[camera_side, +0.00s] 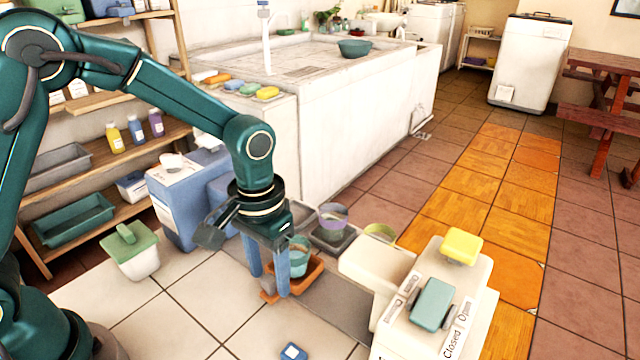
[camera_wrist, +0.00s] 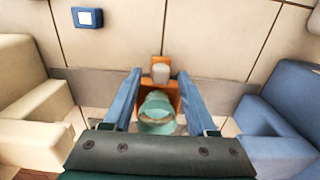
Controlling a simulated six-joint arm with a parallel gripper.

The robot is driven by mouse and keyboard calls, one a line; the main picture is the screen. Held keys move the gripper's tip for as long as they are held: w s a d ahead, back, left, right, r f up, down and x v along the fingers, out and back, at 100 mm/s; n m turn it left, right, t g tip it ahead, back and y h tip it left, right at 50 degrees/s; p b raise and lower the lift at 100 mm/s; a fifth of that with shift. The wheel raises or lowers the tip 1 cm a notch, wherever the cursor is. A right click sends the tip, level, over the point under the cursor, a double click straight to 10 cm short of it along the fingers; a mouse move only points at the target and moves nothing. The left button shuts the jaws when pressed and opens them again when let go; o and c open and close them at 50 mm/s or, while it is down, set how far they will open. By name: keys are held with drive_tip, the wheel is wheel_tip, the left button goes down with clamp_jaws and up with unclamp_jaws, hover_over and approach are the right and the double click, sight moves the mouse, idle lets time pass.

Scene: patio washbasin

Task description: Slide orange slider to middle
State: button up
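The orange slider (camera_side: 313,273) sits low on a grey track (camera_side: 338,300) between the cream block and the blue container. A teal cup (camera_side: 300,250) stands on it. In the wrist view the orange slider (camera_wrist: 172,90) shows with a pale knob (camera_wrist: 160,73) at its far end and the teal cup (camera_wrist: 157,112) nearer. My gripper (camera_side: 270,283) points down at the slider. Its two blue fingers stand apart, one on each side of the slider in the wrist view (camera_wrist: 158,76). I cannot tell whether either finger touches it.
A dark slider (camera_side: 333,243) with a purple-rimmed cup (camera_side: 333,216) lies behind. A green-rimmed cup (camera_side: 380,231) is farther right. The cream block (camera_side: 375,262) with teal and yellow parts stands right; the blue container (camera_side: 180,200) stands left.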

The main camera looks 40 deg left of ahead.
drive_tip(key=shift+r, duration=2.55)
drive_tip(key=shift+r, duration=0.1)
drive_tip(key=s+a+r+n+t, duration=0.1)
drive_tip(key=s+a+r+t, duration=0.3)
drive_tip(key=r, duration=0.5)
drive_tip(key=s+a+f+m+t, duration=0.1)
drive_tip(key=s+a+f, duration=0.1)
drive_tip(key=s, duration=0.5)
drive_tip(key=shift+s+t, duration=0.25)
drive_tip(key=shift+t, duration=0.05)
